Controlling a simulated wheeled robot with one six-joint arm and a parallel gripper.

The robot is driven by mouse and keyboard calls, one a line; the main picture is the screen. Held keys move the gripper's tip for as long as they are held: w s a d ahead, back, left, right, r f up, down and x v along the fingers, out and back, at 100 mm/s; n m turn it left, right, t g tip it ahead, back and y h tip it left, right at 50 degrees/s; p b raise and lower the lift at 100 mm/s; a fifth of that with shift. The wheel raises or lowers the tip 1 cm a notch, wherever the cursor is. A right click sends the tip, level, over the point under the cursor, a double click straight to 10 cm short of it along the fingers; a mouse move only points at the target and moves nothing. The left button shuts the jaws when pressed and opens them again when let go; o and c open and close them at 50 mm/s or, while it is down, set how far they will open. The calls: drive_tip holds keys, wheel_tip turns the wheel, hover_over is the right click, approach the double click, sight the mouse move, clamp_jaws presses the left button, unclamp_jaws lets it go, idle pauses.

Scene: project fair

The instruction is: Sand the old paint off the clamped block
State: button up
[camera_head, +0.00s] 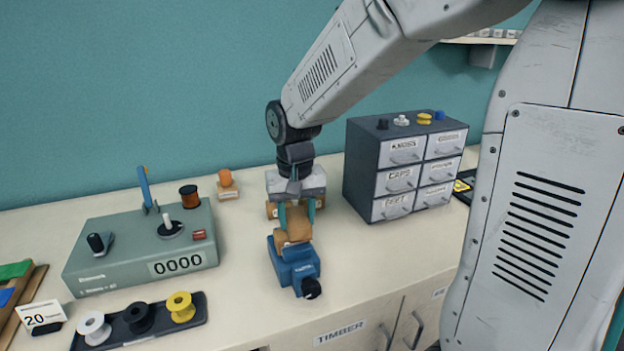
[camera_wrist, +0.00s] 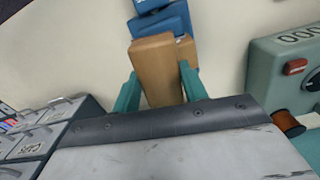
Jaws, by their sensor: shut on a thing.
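My gripper (camera_head: 296,212) points down over the bench, its two teal fingers on either side of a tan-brown sanding block (camera_wrist: 156,68). In the wrist view, my gripper (camera_wrist: 160,86) has this block between its fingers. The blue vise (camera_head: 296,265) stands just in front of and below the gripper; part of it shows at the top of the wrist view (camera_wrist: 162,20). A second tan piece, seemingly the clamped block (camera_wrist: 186,48), shows partly behind the held one at the vise. The held block hides most of it; I cannot tell whether they touch, and no paint is discernible.
A green counter box (camera_head: 140,250) with a lever and spool stands left. A dark tray (camera_head: 140,325) of spools lies in front of it. A drawer cabinet (camera_head: 362,165) stands right. A small orange-topped item (camera_head: 226,180) sits behind. Bench right of the vise is clear.

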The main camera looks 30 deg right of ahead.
drive_tip(key=shift+s+d, duration=0.2)
drive_tip(key=shift+d, duration=0.6)
drive_tip(key=shift+d+r, duration=0.1)
drive_tip(key=shift+d, duration=0.25)
drive_tip(key=shift+a+r, duration=0.1)
drive_tip(key=shift+r, duration=3.9)
